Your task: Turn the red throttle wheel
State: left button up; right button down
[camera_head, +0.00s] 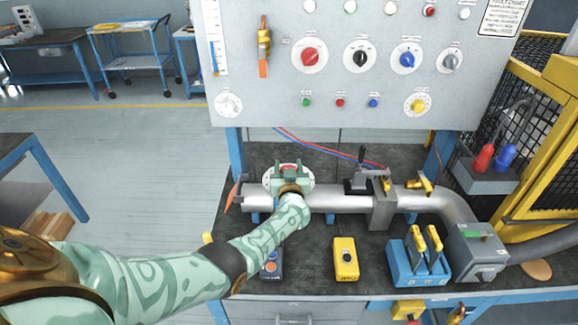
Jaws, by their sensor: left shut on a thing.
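The red throttle wheel (288,168) sits above a round white plate (307,186) on the grey pipe at the middle of the bench. Only a small red part of it shows, because my left gripper covers most of it. My left gripper (289,177) reaches in from the lower left and is shut on the wheel. How the fingers lie on its rim is hidden. My right gripper is not in view.
The grey pipe (340,203) runs right past a black-handled valve (361,172). A yellow box (345,258) and a blue switch unit (412,262) stand in front. A white panel (280,103) with coloured knobs rises behind. A yellow cage (555,110) stands right.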

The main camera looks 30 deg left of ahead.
pick_arm(q)
jog(key=shift+n+g+y, duration=0.4)
jog(key=shift+y, duration=0.1)
jog(key=o, duration=1)
jog(key=shift+s, duration=0.1)
jog(key=shift+s+d+p, duration=0.2)
jog(key=shift+p, duration=0.15)
jog(key=p+v, duration=0.4)
jog(key=v, duration=0.1)
jog(key=shift+s+d+r+p, duration=0.2)
jog(key=shift+r+p, duration=0.1)
jog(key=shift+r, duration=0.1)
jog(key=p+v, duration=0.1)
jog(key=v, duration=0.2)
jog(key=p+v, duration=0.1)
jog(key=v, duration=0.2)
jog(key=f+p+v, duration=0.1)
jog(key=p+v, duration=0.1)
jog(key=v, duration=0.2)
